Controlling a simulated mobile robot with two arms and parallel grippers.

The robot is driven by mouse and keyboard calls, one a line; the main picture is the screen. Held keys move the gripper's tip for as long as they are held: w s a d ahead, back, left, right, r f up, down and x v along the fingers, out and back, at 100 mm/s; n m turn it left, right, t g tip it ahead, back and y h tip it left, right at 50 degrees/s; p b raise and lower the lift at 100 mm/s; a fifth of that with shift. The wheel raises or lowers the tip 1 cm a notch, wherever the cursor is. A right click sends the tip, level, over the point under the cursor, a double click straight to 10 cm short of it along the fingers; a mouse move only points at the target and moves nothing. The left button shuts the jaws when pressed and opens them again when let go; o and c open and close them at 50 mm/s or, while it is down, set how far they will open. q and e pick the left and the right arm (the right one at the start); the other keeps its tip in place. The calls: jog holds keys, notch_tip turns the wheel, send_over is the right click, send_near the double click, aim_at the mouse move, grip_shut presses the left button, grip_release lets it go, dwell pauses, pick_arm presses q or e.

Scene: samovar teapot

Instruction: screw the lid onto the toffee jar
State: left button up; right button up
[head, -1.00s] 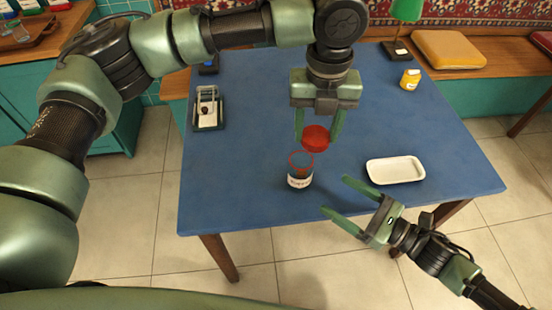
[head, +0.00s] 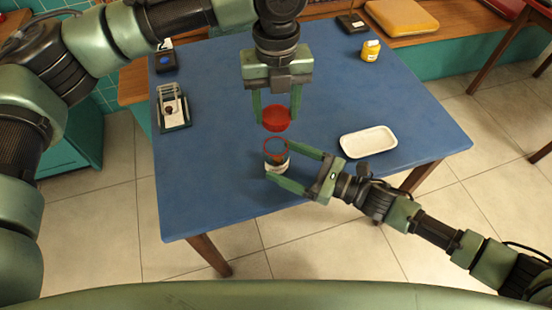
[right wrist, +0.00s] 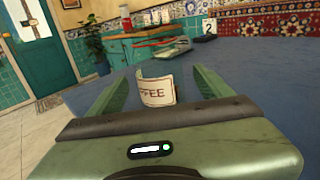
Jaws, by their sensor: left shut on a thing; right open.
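The toffee jar (head: 276,160) stands upright and open on the blue table, with a red ring at its mouth and a white label. The label also shows in the right wrist view (right wrist: 156,90), between the fingers. The red lid (head: 276,119) is held by my left gripper (head: 277,115), which is shut on it above the jar and apart from it. My right gripper (head: 280,164) is open, with its fingers on either side of the jar near table height. Whether the fingers touch the jar I cannot tell.
A white tray (head: 368,142) lies right of the jar. A small yellow jar (head: 371,50) stands at the back right. A rack-like object (head: 173,108) sits at the left edge and a dark box (head: 166,60) at the back left. The blue table (head: 215,185) is clear left of the jar.

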aim_at(267, 154)
jog(key=x, duration=0.5)
jog(key=shift+w+a, duration=0.15)
jog(key=shift+a, duration=0.15)
grip_shut()
pick_arm(q)
jog(key=shift+f, duration=2.5)
